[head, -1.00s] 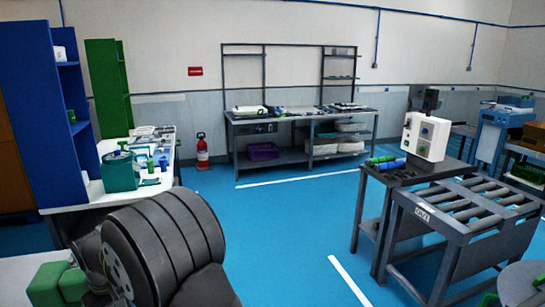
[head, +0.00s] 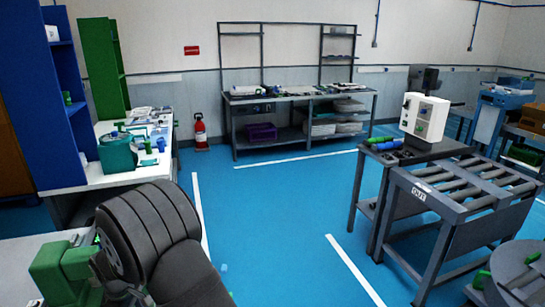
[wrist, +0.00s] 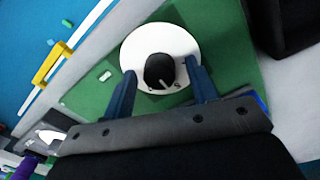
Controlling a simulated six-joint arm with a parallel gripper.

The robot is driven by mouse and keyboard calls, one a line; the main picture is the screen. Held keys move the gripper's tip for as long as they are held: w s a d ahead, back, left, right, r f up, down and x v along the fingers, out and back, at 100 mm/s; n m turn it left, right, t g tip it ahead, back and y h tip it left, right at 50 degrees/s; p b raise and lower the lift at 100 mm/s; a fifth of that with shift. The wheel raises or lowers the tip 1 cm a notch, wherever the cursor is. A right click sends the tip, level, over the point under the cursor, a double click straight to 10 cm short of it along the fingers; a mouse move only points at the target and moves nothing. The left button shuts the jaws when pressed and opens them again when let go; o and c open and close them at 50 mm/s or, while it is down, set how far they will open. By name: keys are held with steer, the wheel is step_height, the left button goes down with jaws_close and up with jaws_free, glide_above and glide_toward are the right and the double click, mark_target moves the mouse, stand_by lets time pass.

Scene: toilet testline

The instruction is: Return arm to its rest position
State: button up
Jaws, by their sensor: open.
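My gripper (wrist: 160,68) shows in the wrist view with its two blue fingers spread apart. Between and beyond the fingertips is a white round disc (wrist: 186,46) with a black knob-like part (wrist: 159,70) at its centre and small dark marks. I cannot tell how far the disc is from the fingers. It appears over a green surface (wrist: 222,30). In the head view, my dark arm fills the lower left, and the gripper cannot be made out there.
The wrist view shows a yellow handle (wrist: 50,64) at the left. In the head view, a white table (head: 85,183) with small parts stands left, a roller table (head: 430,205) right, and a workbench (head: 300,93) at the back. Blue floor (head: 270,215) between them is clear.

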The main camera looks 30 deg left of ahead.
steer(key=n, duration=0.3)
steer(key=shift+n, duration=0.4)
steer(key=n, duration=0.3)
steer(key=shift+n, duration=0.3)
steer(key=shift+d+r, duration=0.1)
steer(key=shift+r, duration=1.25)
steer(key=o, duration=1)
steer(key=shift+o, duration=0.2)
steer(key=s+r+m+y, duration=0.35)
steer(key=s+r, duration=0.65)
steer(key=r, duration=0.4)
steer(key=x, duration=1)
steer(key=shift+w+a+n+t+y, duration=0.2)
steer(key=shift+w+n+t+y, duration=0.15)
steer(key=shift+n+t, duration=0.1)
